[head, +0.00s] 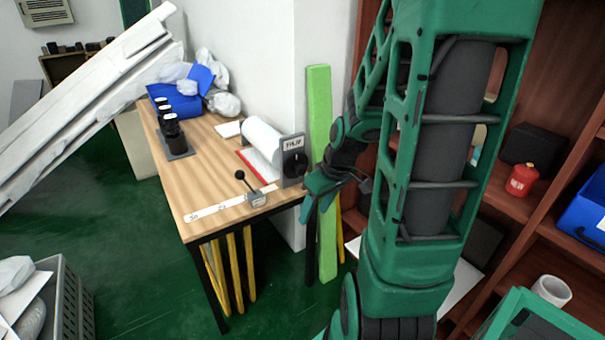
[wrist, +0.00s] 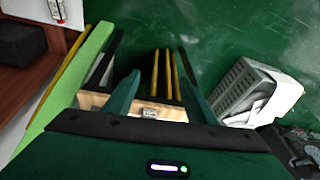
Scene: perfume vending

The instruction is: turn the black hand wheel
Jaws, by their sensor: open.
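The black hand wheel (head: 294,164) is a dark round knob on the front of a grey upright plate with a white label, at the right end of the wooden table (head: 222,178). A white roll lies behind the plate. My gripper (head: 315,203) is open and empty, just right of and slightly below the wheel in the head view, apart from it as far as I can tell. In the wrist view my open gripper (wrist: 158,90) has the table's end (wrist: 110,102) between its fingers; the wheel is not visible there.
A black-knobbed lever (head: 256,198) on a small grey base stands at the table's front corner, close to my gripper. A green upright board (head: 319,110) is beside the wall. A shelf (head: 545,215) is at right. A grey crate (wrist: 257,92) stands on the floor.

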